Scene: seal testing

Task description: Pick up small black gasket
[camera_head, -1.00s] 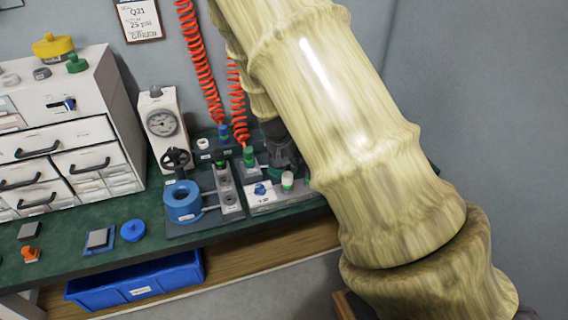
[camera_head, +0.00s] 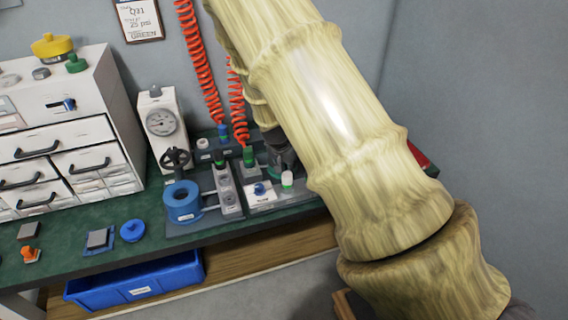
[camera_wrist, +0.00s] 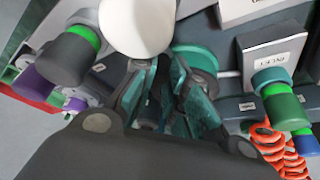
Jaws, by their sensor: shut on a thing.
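In the wrist view my gripper (camera_wrist: 168,82) has its two dark fingers with teal pads close together over the bench fixtures. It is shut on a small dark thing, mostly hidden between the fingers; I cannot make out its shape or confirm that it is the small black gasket. A teal round part (camera_wrist: 197,60) lies just beyond the fingertips. In the head view my gripper (camera_head: 282,162) shows partly behind my arm, low over the back of the green bench, near the white-topped green fitting (camera_head: 287,180).
A blue ring part (camera_head: 182,200) and a grey block with bores (camera_head: 228,192) stand left of my gripper. Red coiled hoses (camera_head: 238,105) hang behind it. A gauge stand (camera_head: 160,122) and white drawers (camera_head: 60,140) are farther left. A blue bin (camera_head: 140,282) sits below the bench.

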